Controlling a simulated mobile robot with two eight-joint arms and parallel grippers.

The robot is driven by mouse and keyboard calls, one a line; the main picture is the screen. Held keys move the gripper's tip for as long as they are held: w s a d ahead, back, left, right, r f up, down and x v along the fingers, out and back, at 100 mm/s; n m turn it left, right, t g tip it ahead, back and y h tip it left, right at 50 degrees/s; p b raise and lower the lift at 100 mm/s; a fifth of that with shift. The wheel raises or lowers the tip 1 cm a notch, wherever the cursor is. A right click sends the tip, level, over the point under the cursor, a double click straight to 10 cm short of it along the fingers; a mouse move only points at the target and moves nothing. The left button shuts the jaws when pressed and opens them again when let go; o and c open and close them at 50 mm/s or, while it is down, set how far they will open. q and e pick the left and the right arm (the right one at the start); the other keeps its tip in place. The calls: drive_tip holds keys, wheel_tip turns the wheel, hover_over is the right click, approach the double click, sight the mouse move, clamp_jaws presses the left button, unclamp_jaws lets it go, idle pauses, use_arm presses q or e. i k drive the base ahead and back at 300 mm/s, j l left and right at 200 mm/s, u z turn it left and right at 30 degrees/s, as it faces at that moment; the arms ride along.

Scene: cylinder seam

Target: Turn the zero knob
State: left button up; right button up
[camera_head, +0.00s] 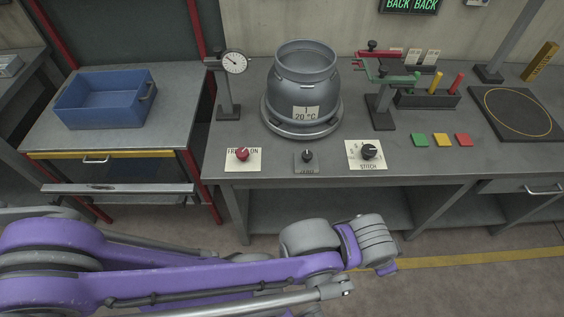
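The zero knob (307,156) is a small dark knob on a grey plate lettered ZERO, near the front edge of the bench (232,190). It stands between a red knob (242,154) on a white plate and a larger black knob (369,151) on a plate lettered STITCH. My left arm (200,280), purple and grey, crosses the front of the view below the bench, apart from the knob. No fingers show on it, so I do not see my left gripper. My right gripper is not in view. Nothing touches the zero knob.
A dial gauge (234,64) on a stand and a grey metal vessel (303,75) marked 20 °C stand behind the knobs. A green clamp stand (381,108) and coloured squares (441,140) are to the right. A blue bin (104,101) sits on the left table.

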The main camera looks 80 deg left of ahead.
sight(307, 155)
drive_tip(key=u, duration=2.45)
